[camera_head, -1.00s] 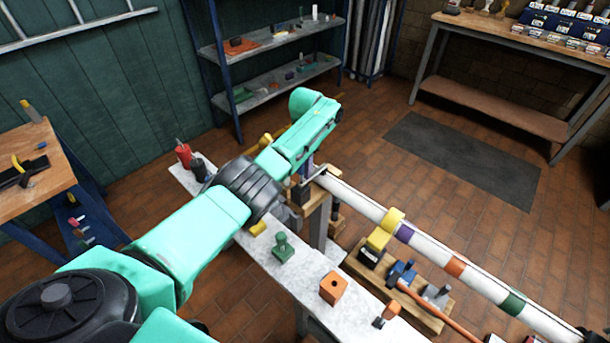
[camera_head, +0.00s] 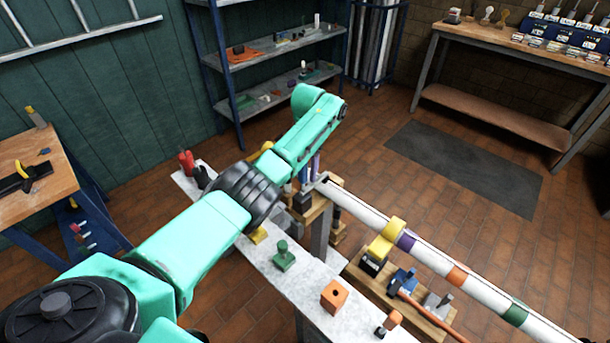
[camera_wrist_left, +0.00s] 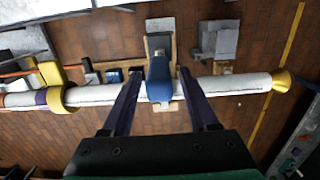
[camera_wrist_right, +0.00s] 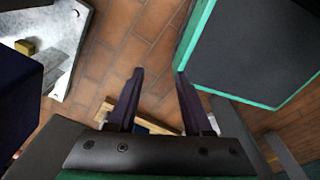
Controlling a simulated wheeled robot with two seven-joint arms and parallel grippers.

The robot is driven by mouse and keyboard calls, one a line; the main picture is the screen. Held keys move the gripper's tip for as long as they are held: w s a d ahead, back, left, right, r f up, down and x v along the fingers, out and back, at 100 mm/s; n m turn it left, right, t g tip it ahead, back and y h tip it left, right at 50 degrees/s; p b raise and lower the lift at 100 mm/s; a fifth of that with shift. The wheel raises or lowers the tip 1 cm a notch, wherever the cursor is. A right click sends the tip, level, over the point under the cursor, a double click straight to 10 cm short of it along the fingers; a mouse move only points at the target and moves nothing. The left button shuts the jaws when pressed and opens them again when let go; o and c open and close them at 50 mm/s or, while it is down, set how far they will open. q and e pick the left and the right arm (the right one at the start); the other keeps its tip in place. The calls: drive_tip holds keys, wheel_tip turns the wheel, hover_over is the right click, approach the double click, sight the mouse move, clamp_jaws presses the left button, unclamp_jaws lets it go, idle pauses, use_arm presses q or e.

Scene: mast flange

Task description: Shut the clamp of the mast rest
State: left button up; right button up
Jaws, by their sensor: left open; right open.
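I cannot tell how far the clamp is closed. My left gripper (camera_wrist_left: 160,74) is open, one finger on each side of the blue part, with visible gaps. In the head view its fingers (camera_head: 311,172) are partly hidden. My right gripper (camera_wrist_right: 155,78) is open and empty.
A yellow collar (camera_head: 388,236) sits around the mast. A pale bench (camera_head: 305,290) carries a green knob piece (camera_head: 283,256) and an orange block (camera_head: 334,295). Open brick floor (camera_head: 400,120) lies behind.

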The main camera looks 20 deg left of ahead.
use_arm(q)
wheel_tip(320, 180, up, 11)
drive_tip(key=shift+w+b, duration=0.2)
drive_tip(key=shift+b, duration=0.2)
